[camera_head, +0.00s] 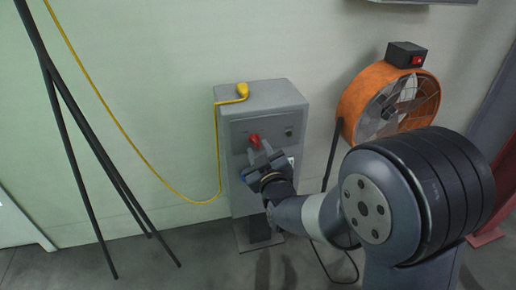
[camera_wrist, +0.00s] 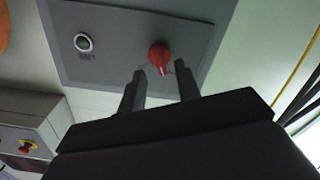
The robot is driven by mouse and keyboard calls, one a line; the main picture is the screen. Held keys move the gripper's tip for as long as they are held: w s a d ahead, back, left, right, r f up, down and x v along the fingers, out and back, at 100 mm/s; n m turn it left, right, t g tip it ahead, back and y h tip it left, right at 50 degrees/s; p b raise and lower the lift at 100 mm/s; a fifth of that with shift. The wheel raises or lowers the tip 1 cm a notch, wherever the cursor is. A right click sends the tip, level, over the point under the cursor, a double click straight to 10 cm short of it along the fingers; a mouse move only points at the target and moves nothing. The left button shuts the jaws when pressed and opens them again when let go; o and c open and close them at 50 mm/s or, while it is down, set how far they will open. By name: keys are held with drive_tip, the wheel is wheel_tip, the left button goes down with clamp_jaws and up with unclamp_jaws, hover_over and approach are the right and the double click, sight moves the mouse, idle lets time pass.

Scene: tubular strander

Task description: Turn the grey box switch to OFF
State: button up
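The grey box (camera_head: 262,105) stands upright against the wall, with a panel on its front. A red switch knob (camera_head: 254,140) sits on the upper part of that panel. In the wrist view the red knob (camera_wrist: 158,55) shows on the grey panel (camera_wrist: 120,30), with its narrow end towards my gripper. My gripper (camera_head: 258,156) is in front of the box, just below the knob. In the wrist view its two fingers (camera_wrist: 160,80) are apart, with nothing between them, and the knob lies just beyond their tips. The switch's position marks are not readable.
A round button or lamp (camera_wrist: 84,42) is beside the knob on the panel. A yellow cable (camera_head: 218,150) with a yellow plug (camera_head: 242,90) runs over the box. An orange fan (camera_head: 362,98) stands to the right, and black poles (camera_head: 85,150) lean at the left.

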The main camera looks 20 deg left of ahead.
sight(255, 141)
drive_tip(key=shift+x, duration=1.3)
clamp_jaws()
